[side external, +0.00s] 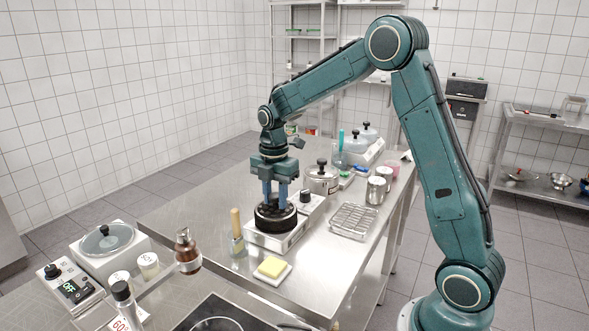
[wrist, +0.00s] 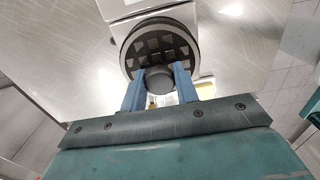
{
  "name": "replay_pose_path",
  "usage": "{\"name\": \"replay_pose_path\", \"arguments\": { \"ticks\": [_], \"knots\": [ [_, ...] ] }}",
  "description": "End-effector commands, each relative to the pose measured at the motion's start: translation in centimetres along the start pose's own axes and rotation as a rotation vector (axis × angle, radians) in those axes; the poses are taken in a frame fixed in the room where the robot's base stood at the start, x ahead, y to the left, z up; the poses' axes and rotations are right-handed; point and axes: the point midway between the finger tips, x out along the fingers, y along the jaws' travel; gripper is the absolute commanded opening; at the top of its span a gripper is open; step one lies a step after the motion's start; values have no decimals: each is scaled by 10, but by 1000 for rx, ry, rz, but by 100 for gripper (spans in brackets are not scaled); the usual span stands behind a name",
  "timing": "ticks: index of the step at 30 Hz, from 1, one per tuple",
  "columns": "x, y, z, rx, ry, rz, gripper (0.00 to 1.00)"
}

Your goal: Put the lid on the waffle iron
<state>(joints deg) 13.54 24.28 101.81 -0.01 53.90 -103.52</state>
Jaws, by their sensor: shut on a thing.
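The waffle iron (side external: 275,243) is a pale box-shaped unit on the steel table. The lid (side external: 264,221) is a round black disc at its top, roughly level. In the wrist view the lid (wrist: 155,42) shows a gridded face inside a pale metal ring, with a dark round knob (wrist: 159,84) in the middle. My gripper (side external: 277,204) points straight down over the lid. Its blue fingers (wrist: 160,74) are shut on the knob, one on each side. The lid looks centred over the round plate, but I cannot tell whether it rests there or hovers slightly. The plate's surface is hidden.
A wire rack (side external: 354,221) lies right of the waffle iron, and a lidded steel pot (side external: 322,181) stands behind it. A brush in a holder (side external: 236,238) stands close on the left.

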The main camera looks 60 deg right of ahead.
Motion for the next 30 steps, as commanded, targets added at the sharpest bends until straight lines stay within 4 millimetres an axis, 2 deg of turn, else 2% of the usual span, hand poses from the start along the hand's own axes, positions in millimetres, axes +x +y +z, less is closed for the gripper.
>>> {"name": "replay_pose_path", "arguments": {
  "ticks": [8,9,12,18,21,22,30],
  "knots": [
    [0,0,0,0,0,1,1],
    [0,0,0,0,0,1,38],
    [0,0,0,0,0,1,55],
    [0,0,0,0,0,0,55],
    [0,0,0,0,0,-1,75],
    [0,0,0,0,0,-1,77],
    [0,0,0,0,0,0,77]
  ]
}}
